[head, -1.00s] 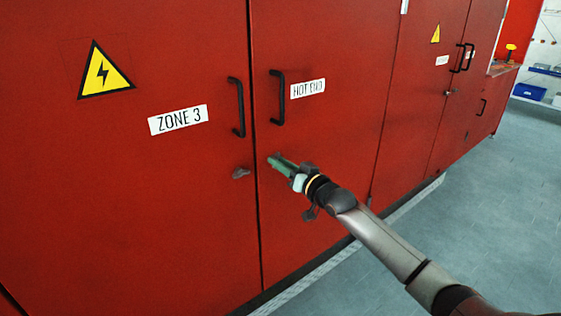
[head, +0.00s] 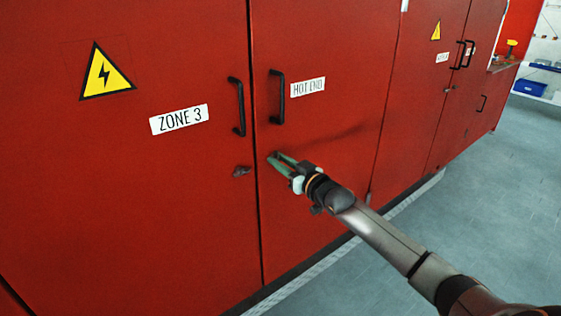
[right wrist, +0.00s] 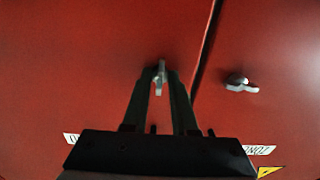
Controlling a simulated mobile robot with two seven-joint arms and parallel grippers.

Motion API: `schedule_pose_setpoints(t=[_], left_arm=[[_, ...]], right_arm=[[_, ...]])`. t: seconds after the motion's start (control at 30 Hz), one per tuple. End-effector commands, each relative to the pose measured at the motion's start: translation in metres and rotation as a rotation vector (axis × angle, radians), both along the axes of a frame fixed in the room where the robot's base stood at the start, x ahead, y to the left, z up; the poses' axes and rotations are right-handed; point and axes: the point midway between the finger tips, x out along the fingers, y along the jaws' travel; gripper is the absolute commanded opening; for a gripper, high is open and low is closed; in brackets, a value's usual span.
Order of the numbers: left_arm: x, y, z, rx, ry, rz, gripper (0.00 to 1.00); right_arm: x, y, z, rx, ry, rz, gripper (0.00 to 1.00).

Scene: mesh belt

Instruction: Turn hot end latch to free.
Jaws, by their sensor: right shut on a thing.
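The hot end door (head: 335,140) is a red panel with a white HOT END label (head: 307,87) and a black bar handle (head: 277,97). Its small grey latch (right wrist: 159,78) shows between the fingers in the right wrist view, pointing roughly along them. In the head view the latch is hidden by my right gripper (head: 276,159). The right gripper's green fingers are at the door's left edge below the handle, shut on the latch. The door looks closed. My left gripper is not in view.
The Zone 3 door (head: 130,200) is on the left, with its own handle (head: 237,106) and grey latch (head: 241,171) close to my fingers. More red cabinet doors (head: 425,100) run to the right. The grey floor (head: 490,190) at right is open.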

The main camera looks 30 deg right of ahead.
Motion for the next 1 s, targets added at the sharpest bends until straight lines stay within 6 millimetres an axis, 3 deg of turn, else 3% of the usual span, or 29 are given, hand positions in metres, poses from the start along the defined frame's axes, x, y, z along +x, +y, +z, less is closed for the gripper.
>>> schedule_pose_setpoints(t=[0.1,0.13,0.4,0.77,1.0], left_arm=[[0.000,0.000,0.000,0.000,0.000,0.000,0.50],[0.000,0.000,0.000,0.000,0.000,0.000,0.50],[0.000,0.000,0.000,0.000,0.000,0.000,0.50],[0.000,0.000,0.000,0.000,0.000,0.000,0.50],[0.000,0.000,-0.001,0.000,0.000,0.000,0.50]], right_arm=[[0.000,0.000,0.000,-0.002,0.001,0.000,0.00],[0.000,0.000,0.000,-0.002,0.001,0.000,0.27],[0.000,0.000,0.000,0.000,0.001,0.000,0.56],[-0.005,0.000,-0.001,0.001,0.001,0.001,0.56],[-0.032,-0.002,-0.002,0.000,0.003,0.001,0.56]])
